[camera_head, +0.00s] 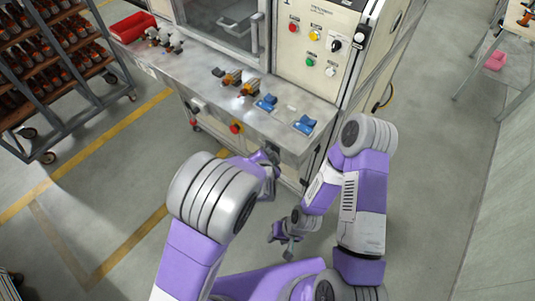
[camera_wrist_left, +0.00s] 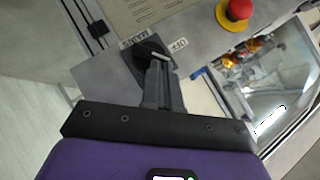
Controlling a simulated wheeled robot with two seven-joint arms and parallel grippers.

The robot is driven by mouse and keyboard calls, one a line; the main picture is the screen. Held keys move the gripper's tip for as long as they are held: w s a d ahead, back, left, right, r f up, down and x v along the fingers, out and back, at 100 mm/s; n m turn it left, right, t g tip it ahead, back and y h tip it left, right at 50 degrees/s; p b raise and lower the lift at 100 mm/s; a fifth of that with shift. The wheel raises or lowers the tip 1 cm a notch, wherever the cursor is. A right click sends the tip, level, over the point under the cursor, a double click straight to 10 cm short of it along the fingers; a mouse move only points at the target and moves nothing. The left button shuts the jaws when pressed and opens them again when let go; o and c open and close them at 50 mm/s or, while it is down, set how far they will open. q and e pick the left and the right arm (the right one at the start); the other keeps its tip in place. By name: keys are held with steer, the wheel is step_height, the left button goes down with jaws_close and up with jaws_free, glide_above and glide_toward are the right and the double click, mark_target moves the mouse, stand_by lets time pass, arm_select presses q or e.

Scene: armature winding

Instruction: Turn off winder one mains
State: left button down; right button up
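The mains switch (camera_wrist_left: 150,50) is a black rotary knob on a grey plate in the left wrist view, beside a MAINS label and an OFF label (camera_wrist_left: 178,45). My left gripper (camera_wrist_left: 160,64) has its two dark fingers close together at the knob, with a pale bar of it showing at their tips. They look closed on it. In the head view my left gripper (camera_head: 271,155) is at the bench's front face and the switch is hidden behind it. My right gripper (camera_head: 287,246) hangs low over the floor, away from the machine; its finger gap is unclear.
A red emergency stop on yellow (camera_head: 236,128) sits on the bench front, left of my left gripper; it also shows in the left wrist view (camera_wrist_left: 239,9). The steel bench (camera_head: 213,98) holds blue fixtures (camera_head: 304,125). A control panel (camera_head: 318,55) stands behind. A wheeled rack (camera_head: 50,55) is left.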

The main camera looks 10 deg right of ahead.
arm_select(q)
steer(key=shift+w+a+r+n+g+h, duration=0.1)
steer(key=shift+w+n+g+h, duration=0.1)
steer(key=shift+g, duration=0.1)
steer(key=shift+w+a+n+g+h, duration=0.1)
steer(key=shift+n+g, duration=0.1)
steer(key=shift+g, duration=0.1)
steer(key=shift+w+a+n+g+b, duration=0.1)
steer(key=shift+n+g+b, duration=0.2)
steer(key=shift+b, duration=0.1)
steer(key=shift+w+g+h, duration=0.1)
steer(key=shift+g+h, duration=0.3)
steer(key=shift+r+p, duration=0.5)
steer(key=shift+r, duration=0.35)
